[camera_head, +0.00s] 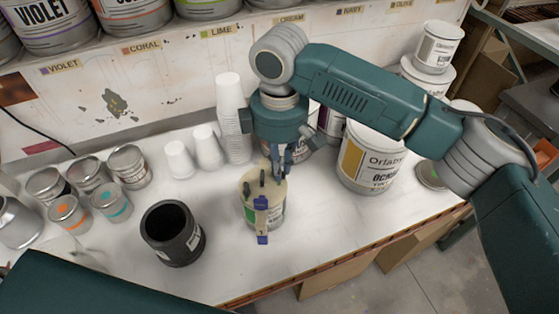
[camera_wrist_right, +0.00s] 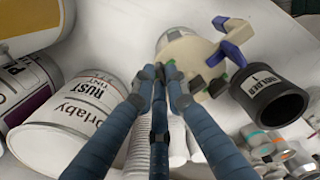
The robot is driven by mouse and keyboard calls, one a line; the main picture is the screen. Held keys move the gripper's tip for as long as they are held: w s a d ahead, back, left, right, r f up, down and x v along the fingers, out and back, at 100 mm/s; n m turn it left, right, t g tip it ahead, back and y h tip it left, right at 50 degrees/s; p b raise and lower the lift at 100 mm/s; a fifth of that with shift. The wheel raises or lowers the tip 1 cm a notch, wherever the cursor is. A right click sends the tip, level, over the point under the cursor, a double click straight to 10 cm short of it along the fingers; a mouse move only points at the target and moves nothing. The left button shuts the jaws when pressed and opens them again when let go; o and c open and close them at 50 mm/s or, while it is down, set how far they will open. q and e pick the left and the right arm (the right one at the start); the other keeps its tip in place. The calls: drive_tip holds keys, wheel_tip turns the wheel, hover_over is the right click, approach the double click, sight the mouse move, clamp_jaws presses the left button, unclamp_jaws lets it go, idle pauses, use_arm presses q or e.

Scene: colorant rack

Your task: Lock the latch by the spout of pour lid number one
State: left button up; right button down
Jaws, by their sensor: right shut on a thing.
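The pour lid (camera_head: 276,191) is cream, with black knobs and a blue-purple handle or lever (camera_head: 262,203). It sits on a small upright can (camera_head: 275,216) in the middle of the table. In the right wrist view the lid (camera_wrist_right: 187,57) is tilted in the picture, with the blue-purple part (camera_wrist_right: 236,35) at its far right. My right gripper (camera_head: 283,168) is at the lid's back edge. In the wrist view its fingertips (camera_wrist_right: 162,75) are close together at that edge, shut on a small part there. The fingers hide the part, likely the latch. My left gripper is out of view.
A black pot (camera_head: 172,234) stands left of the can. White cup stacks (camera_head: 231,115) stand behind it and a large ochre-labelled bucket (camera_head: 365,160) is right. Several small paint tins (camera_head: 110,202) are at the left. Free table lies in front of the can.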

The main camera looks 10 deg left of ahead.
drive_tip(key=m+p, duration=0.1)
drive_tip(key=p, duration=0.1)
drive_tip(key=m+p, duration=0.4)
drive_tip(key=shift+s+r, duration=0.15)
drive_tip(key=shift+r, duration=0.15)
drive_tip(key=shift+d+f+m+p, duration=0.1)
drive_tip(key=shift+m+p, duration=0.65)
drive_tip(key=shift+m, duration=0.15)
drive_tip(key=m, duration=0.2)
drive_tip(key=shift+f+m, duration=0.15)
drive_tip(key=shift+m, duration=1.85)
drive_tip(key=shift+d, duration=0.1)
drive_tip(key=c, duration=1.7)
unclamp_jaws()
drive_tip(key=shift+c, duration=0.2)
